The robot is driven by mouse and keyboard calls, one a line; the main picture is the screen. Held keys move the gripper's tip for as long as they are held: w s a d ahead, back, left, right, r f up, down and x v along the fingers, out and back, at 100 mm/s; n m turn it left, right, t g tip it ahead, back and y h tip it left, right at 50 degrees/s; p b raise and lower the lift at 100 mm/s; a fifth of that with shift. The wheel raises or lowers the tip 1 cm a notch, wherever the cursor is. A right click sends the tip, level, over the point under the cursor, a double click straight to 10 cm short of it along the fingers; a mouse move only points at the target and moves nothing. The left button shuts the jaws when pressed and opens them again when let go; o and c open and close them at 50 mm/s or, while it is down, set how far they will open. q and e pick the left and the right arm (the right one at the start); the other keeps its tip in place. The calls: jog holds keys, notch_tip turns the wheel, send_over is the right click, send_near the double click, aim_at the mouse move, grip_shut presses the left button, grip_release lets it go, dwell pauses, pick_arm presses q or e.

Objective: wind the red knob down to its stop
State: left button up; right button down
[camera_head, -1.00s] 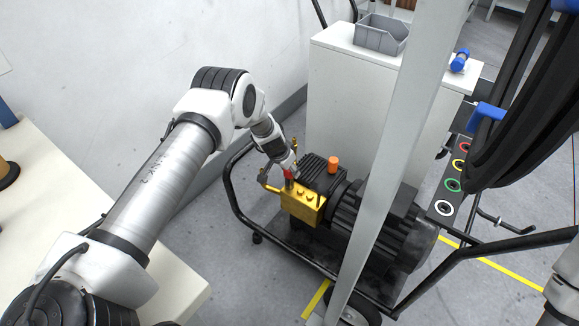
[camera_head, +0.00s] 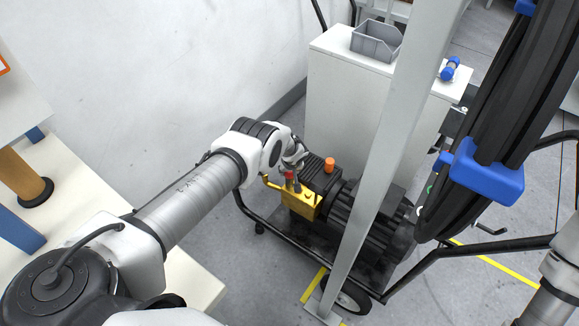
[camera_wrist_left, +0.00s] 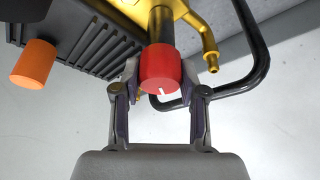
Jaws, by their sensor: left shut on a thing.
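The red knob (camera_wrist_left: 160,66) stands on a dark stem on the brass-yellow pump head. A short white mark shows on its face. In the head view the knob (camera_head: 289,175) is a small red spot at the end of my left arm. My left gripper (camera_wrist_left: 158,88) is shut on the knob, with one finger at each side of it. The yellow pump head (camera_head: 299,203) sits at the front of the dark pump. The knob's stop cannot be made out. My right gripper is out of view.
An orange cap (camera_head: 329,164) sits on the pump beside the knob. A black tube frame surrounds the cart, and a pale post (camera_head: 384,165) crosses in front. A blue-clipped hose bundle hangs at right. A white cabinet (camera_head: 338,98) stands behind.

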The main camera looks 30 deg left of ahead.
pick_arm(q)
jog(key=n+b, duration=0.2)
jog(key=shift+f+n+g+y, duration=0.25)
jog(key=shift+n+g+y, duration=0.15)
jog(key=shift+n+g+b, duration=0.3)
jog(key=shift+n+b, duration=0.65)
jog(key=shift+n, duration=0.05)
jog(key=shift+r+n+b, duration=0.15)
jog(key=shift+n+b, duration=0.45)
jog(key=shift+g, duration=0.3)
jog(key=shift+d, duration=0.1)
jog(key=o, duration=1.1)
jog(key=shift+o, duration=0.2)
jog(key=shift+r, duration=0.1)
